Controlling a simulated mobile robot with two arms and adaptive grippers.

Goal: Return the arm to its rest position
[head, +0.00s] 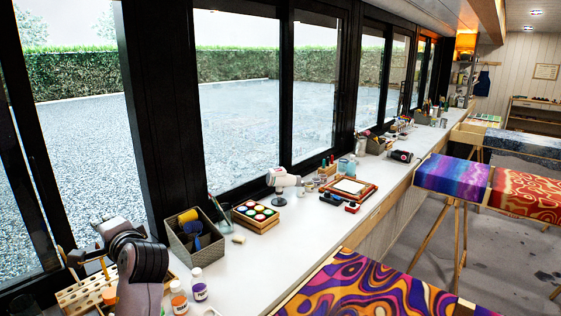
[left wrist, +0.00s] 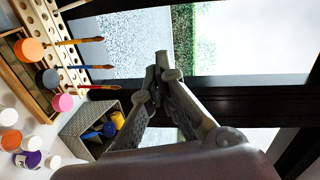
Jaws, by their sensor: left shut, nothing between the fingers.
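My left arm comes in at the lower left of the head view, over the window-side end of the white counter (head: 240,265). My left gripper (head: 100,222) is raised in front of the window there, partly hidden by its own wrist. In the left wrist view the left gripper (left wrist: 165,70) has its fingertips together with nothing between them. It points toward the window and its dark frame, apart from the things on the counter. My right gripper is in neither view.
A grey basket (head: 195,247) with a yellow roll and blue tool stands right of my arm. A wooden brush rack (head: 78,298) and capped paint bottles (head: 198,284) stand close by. A dark window post (head: 160,130) rises behind. A hair dryer (head: 283,180) stands farther along.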

